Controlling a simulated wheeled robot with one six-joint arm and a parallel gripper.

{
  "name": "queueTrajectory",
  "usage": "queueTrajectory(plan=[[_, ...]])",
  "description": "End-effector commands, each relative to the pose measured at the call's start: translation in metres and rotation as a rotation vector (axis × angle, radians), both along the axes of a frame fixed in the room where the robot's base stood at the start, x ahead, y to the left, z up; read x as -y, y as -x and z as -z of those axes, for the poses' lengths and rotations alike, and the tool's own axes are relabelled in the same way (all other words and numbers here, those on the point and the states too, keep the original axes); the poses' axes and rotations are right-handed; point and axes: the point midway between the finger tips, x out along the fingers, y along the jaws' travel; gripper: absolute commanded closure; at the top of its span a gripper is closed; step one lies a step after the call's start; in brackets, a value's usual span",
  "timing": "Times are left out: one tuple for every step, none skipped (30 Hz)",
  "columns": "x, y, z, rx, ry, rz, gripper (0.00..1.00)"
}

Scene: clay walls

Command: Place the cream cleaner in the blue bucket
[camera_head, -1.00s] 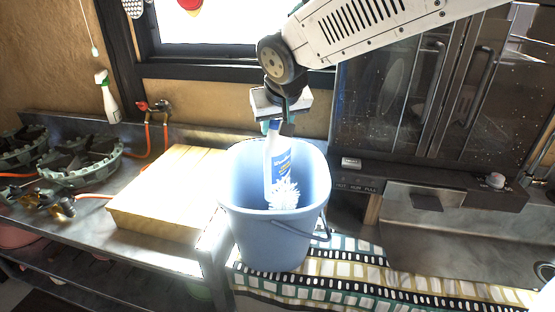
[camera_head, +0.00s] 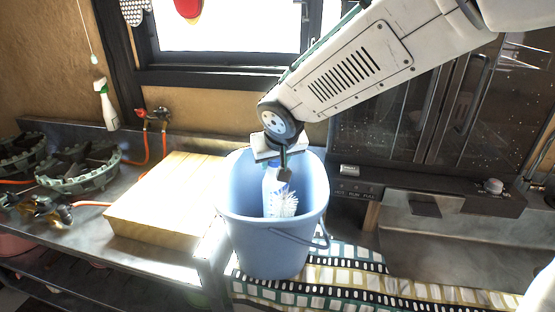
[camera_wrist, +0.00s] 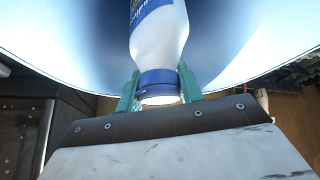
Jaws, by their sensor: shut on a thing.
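The cream cleaner (camera_head: 270,189) is a white bottle with a blue label and blue cap. It is upright inside the blue bucket (camera_head: 266,238), its lower part hidden behind the bucket's front wall. My gripper (camera_head: 277,170) is at the bucket's mouth, shut on the bottle's top. In the wrist view, the green fingertips (camera_wrist: 159,88) are on either side of the blue cap, and the bottle (camera_wrist: 158,38) extends into the bucket (camera_wrist: 235,45). I cannot tell whether the bottle touches the bucket's bottom.
A pale wooden block (camera_head: 165,197) lies left of the bucket. A patterned cloth (camera_head: 350,283) is under and right of it. A dark oven cabinet (camera_head: 425,110) stands at right. A spray bottle (camera_head: 106,106) is at back left.

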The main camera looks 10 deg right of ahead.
Motion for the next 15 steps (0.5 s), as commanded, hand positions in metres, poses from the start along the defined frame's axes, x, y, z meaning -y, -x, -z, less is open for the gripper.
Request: queueTrajectory(plan=[[-0.0002, -0.0005, 0.0008, 0.002, 0.0, 0.0, 1.0], [-0.0002, -0.0004, 0.0015, 0.002, 0.0, 0.0, 1.0], [0.0, 0.0, 0.0019, 0.0, 0.0, 0.0, 0.52], [0.0001, 0.0, 0.0019, 0.0, 0.0, 0.0, 0.44], [0.0001, 0.0, 0.0019, 0.0, 0.0, 0.0, 0.42], [0.0001, 0.0, 0.0019, 0.0, 0.0, 0.0, 0.42], [0.0001, 0.0, 0.0019, 0.0, 0.0, 0.0, 0.42], [0.0001, 0.0, 0.0019, -0.001, 0.0, 0.0, 0.42], [0.0001, 0.0, 0.0019, -0.001, 0.0, 0.0, 0.42], [0.0001, 0.0, 0.0019, -0.001, 0.0, 0.0, 0.42], [0.0001, 0.0001, 0.002, -0.001, 0.0, 0.0, 0.42], [0.0001, 0.0001, 0.0017, -0.001, 0.0, 0.0, 0.42], [0.0001, 0.0001, 0.0011, 0.0, 0.0, 0.0, 0.42], [0.0001, 0.0, 0.0, 0.0, 0.0, 0.0, 0.42], [0.0, 0.0001, -0.0025, 0.0, 0.0, 0.0, 0.42]])
